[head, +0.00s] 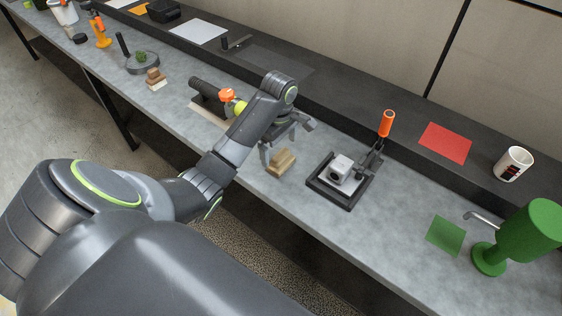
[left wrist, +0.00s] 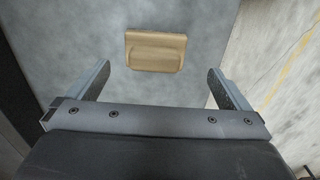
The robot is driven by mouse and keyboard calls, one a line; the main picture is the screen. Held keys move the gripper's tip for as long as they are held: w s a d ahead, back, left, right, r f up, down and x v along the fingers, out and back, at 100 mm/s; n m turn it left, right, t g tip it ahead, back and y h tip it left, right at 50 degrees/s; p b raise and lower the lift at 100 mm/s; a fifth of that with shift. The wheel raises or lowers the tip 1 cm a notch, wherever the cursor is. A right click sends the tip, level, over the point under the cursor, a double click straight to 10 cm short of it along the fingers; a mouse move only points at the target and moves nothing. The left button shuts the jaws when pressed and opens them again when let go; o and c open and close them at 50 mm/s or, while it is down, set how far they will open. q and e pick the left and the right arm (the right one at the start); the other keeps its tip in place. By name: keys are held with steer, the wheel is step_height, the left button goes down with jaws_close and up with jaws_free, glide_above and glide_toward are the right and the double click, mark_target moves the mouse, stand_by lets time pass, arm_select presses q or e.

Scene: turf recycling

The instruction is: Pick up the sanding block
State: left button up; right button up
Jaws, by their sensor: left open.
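A tan wooden sanding block (head: 281,162) with a raised grip rests on the grey bench, left of a black tray. My left gripper (head: 287,140) is open just above and behind it, with nothing held. In the left wrist view the block (left wrist: 155,51) lies ahead of the open left gripper (left wrist: 158,72), roughly centred between the fingers and apart from both. My right gripper is out of view.
The black tray (head: 323,193) holds a light grey block-shaped part (head: 342,169). An orange-handled toggle clamp (head: 386,124) stands at its back right. A dark cylindrical tool (head: 206,92) lies left of my gripper. Bare bench lies between the tray and the green mat (head: 445,235).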

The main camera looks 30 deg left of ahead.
mark_target(281, 153)
arm_select(q)
steer(key=shift+w+f+b, duration=0.1)
steer(key=shift+f+b, duration=0.95)
steer(key=shift+f, duration=0.2)
steer(key=shift+w+f+b, duration=0.2)
steer(key=shift+f+b, duration=0.15)
steer(key=shift+f, duration=1.4)
steer(key=c, duration=1.1)
steer(key=shift+r, duration=0.65)
step_height(281, 153, up, 9)
steer(key=p, duration=0.7)
steer(key=shift+f, duration=0.1)
